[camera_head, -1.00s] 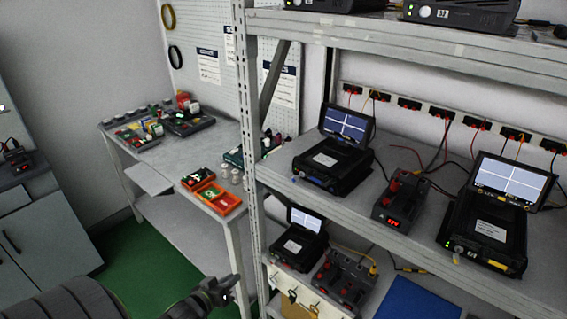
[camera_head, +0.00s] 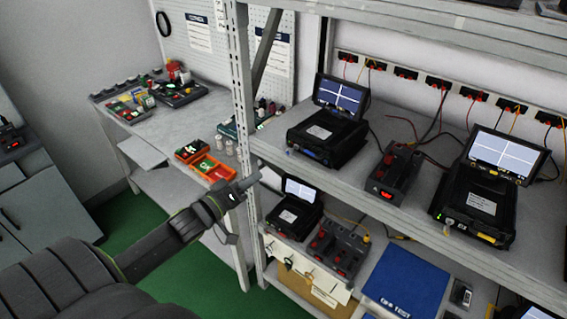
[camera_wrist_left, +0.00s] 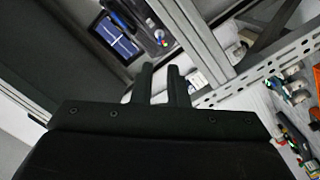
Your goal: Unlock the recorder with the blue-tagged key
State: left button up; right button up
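A black recorder (camera_head: 327,140) with a raised lit screen and a blue patch on its front stands on the middle shelf. A second recorder (camera_head: 475,200), with a yellow patch, stands to its right. A smaller recorder (camera_head: 292,214) is on the lower shelf. Small dark key-like items (camera_head: 289,263) hang on a white panel below it; I cannot make out a blue tag on them. My right gripper is not in view.
The grey rack post (camera_head: 243,110) stands beside my left gripper. Boxes with red knobs (camera_head: 393,175) sit between the recorders, with wires behind. A blue mat (camera_head: 405,285) lies on the lower shelf. Orange bins (camera_head: 212,168) sit on the side bench.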

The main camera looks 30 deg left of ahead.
pick_arm(q)
jog(key=b, duration=0.5)
send_near(294, 146)
jog(key=w, duration=0.1)
jog(key=w+d+b, duration=0.1)
jog(key=w, duration=0.1)
jog(key=shift+w+d+r, duration=0.35)
jog(key=shift+w+d, duration=0.05)
jog(key=shift+c, duration=0.3)
grip_shut()
